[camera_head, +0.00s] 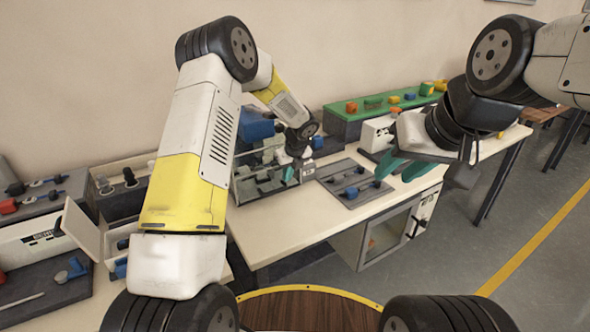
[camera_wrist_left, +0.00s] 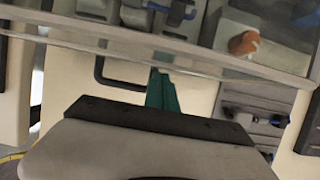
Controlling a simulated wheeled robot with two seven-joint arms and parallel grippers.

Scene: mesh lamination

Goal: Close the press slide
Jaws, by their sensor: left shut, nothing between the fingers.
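The press (camera_head: 262,180) is a grey, partly see-through frame with a blue block (camera_head: 256,127) on top, at the back of the white table. My left gripper (camera_head: 291,173) is shut and empty at the press's right side. In the left wrist view its teal fingers (camera_wrist_left: 162,92) are together, beside a clear panel with a pale edge (camera_wrist_left: 190,58). A dark bar handle (camera_wrist_left: 98,70) shows just left of the fingers. I cannot tell whether they touch, nor how far the slide stands out. My right gripper (camera_head: 403,167) is open and empty over the table's right part.
A grey tray with blue-handled tools (camera_head: 345,184) lies right of the press. A green-topped box (camera_head: 365,106) with coloured blocks stands behind. A glass-fronted cabinet (camera_head: 386,238) hangs under the table edge. The table front (camera_head: 275,225) is clear.

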